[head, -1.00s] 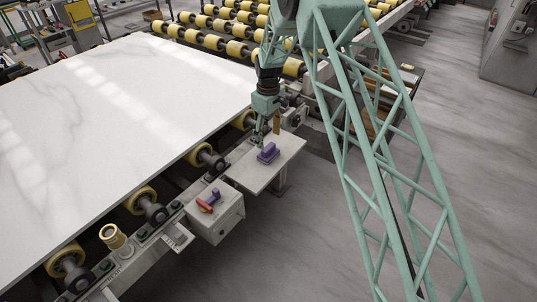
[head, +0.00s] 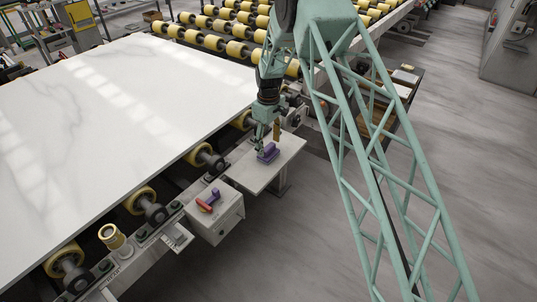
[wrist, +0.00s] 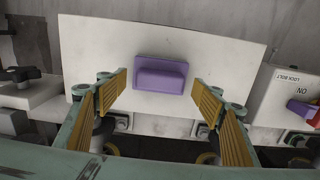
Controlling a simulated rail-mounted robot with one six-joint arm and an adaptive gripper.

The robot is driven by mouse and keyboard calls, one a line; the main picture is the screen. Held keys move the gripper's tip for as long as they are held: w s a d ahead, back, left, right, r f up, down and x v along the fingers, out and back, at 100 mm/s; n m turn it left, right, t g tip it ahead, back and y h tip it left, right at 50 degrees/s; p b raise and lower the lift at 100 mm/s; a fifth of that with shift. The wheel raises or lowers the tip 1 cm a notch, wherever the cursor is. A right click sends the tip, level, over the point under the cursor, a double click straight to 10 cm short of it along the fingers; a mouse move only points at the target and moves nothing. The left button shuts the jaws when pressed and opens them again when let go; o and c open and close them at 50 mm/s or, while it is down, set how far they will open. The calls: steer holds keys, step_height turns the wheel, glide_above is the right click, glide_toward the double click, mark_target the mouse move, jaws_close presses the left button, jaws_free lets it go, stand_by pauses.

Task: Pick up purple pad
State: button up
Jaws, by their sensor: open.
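The purple pad (head: 268,153) lies on a small white shelf (head: 284,158) at the side of the stone slab's conveyor. It is a block with a raised grip, and it also shows in the wrist view (wrist: 161,76) near the shelf's middle. My gripper (head: 264,147) is close to the pad in the head view, partly overlapping it. In the wrist view my gripper (wrist: 160,90) is open, with one yellow-faced finger on each side of the pad. There is a gap between each finger and the pad. Nothing is held.
A white box with a red and purple handle (head: 208,202) stands beside the shelf. The large white stone slab (head: 110,110) lies left of the shelf on yellow rollers (head: 140,200). The floor to the right is open.

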steer(key=shift+f, duration=1.05)
steer(key=c, duration=1)
